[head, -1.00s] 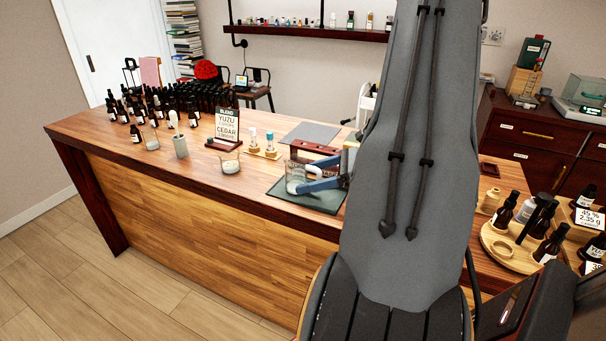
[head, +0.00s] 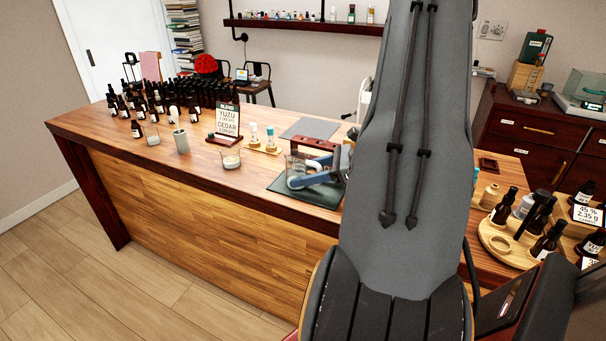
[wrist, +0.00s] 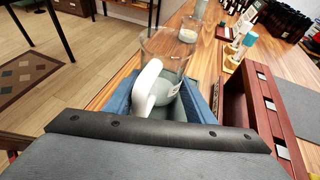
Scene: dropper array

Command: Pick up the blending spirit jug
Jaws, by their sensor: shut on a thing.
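The blending spirit jug is a clear glass vessel with a white handle, seen in the wrist view (wrist: 166,48) and in the head view (head: 294,168). It is upright at the dark green mat (head: 322,199) on the wooden counter; I cannot tell whether its base touches the mat. My gripper (wrist: 160,96) has blue fingers, one on each side of the white handle, and is shut on it. In the head view the gripper (head: 308,180) reaches the jug from the right. My arm hides part of the counter behind it.
A dark red wooden rack (wrist: 250,100) stands close to the right of my gripper in the wrist view. A candle glass (head: 231,159), a blend sign (head: 226,122) and a small tray with vials (head: 264,147) stand left of the jug. Many dark bottles fill the far left.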

